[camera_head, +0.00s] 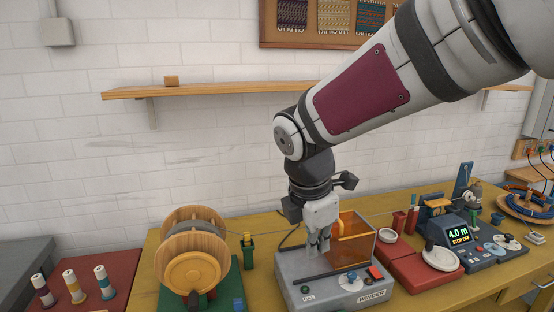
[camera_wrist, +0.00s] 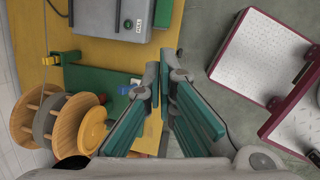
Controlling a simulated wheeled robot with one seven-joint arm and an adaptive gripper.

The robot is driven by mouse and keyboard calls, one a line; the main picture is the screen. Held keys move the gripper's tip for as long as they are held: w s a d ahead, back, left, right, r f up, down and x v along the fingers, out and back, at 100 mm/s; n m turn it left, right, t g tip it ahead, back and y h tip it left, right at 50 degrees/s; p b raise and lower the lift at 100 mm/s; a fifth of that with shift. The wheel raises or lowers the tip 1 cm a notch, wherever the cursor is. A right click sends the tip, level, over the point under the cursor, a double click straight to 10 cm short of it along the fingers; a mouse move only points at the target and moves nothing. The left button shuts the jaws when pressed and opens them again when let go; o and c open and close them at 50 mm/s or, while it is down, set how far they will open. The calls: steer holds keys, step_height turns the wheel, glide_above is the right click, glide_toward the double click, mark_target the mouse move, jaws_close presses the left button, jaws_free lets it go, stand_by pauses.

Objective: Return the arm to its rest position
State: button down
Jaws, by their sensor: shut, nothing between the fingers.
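My arm comes in from the upper right of the head view and bends down at the elbow. My gripper (camera_head: 318,250) points down over the grey winder box (camera_head: 320,294) in the head view. In the wrist view its teal-padded fingers (camera_wrist: 166,82) come together at their tips, with nothing held between them. There they show over the front edge of the yellow table (camera_wrist: 90,53). The gap between the gripper and the winder is hard to judge.
A wooden spool (camera_head: 188,262) stands left of the winder. Thread cones (camera_head: 73,286) stand on a red board at the far left. A meter with a lit display (camera_head: 459,237) is at the right. A wall shelf (camera_head: 195,89) runs behind my arm.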

steer(key=s+d+r+m+t+y, duration=0.1)
steer(key=s+d+r+m, duration=0.1)
steer(key=s+d+m, duration=0.4)
steer(key=s+d+r+m+t, duration=0.1)
steer(key=s+d+m, duration=0.5)
steer(key=s+m, duration=0.8)
steer(key=m, duration=0.2)
steer(key=shift+d+r+m+y, duration=0.15)
steer(key=shift+r+m+y, duration=0.15)
steer(key=shift+r+y, duration=0.1)
